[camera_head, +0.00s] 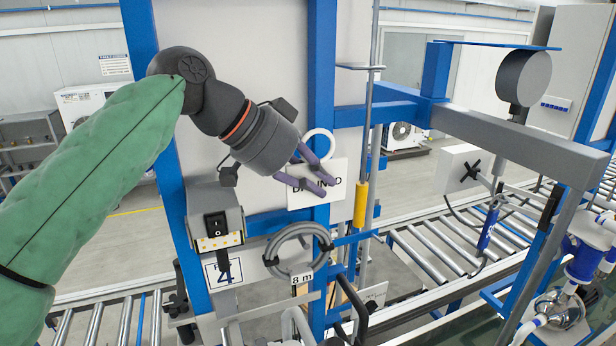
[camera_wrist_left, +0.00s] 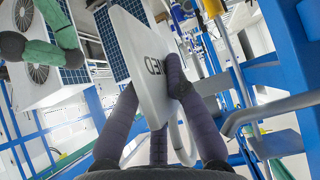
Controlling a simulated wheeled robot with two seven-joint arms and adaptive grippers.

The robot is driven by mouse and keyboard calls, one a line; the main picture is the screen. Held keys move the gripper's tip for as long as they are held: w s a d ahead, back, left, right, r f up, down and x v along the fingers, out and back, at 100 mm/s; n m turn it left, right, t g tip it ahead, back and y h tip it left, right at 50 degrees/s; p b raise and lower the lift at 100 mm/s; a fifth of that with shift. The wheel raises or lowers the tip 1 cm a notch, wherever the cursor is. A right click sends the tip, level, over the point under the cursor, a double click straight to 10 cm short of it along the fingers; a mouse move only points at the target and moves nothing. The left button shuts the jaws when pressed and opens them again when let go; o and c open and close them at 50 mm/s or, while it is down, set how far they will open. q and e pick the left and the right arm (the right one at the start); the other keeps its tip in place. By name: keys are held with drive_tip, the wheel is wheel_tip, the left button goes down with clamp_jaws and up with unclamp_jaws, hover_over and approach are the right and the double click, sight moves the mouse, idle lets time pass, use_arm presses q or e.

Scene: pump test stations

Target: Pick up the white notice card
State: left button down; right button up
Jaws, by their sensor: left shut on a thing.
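The white notice card (camera_head: 337,170) hangs in front of the blue post, its dark lettering partly covered by the purple fingers of my left gripper (camera_head: 328,184). The left gripper is shut on the card. My right gripper is not in view.
A roller conveyor (camera_head: 430,250) runs behind.

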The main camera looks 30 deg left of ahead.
use_arm(q)
wheel_tip(320, 180, up, 12)
drive_tip(key=p, duration=0.3)
drive_tip(key=shift+w+f, duration=0.1)
drive_tip(key=shift+f, duration=0.05)
drive_tip(key=shift+r, duration=0.95)
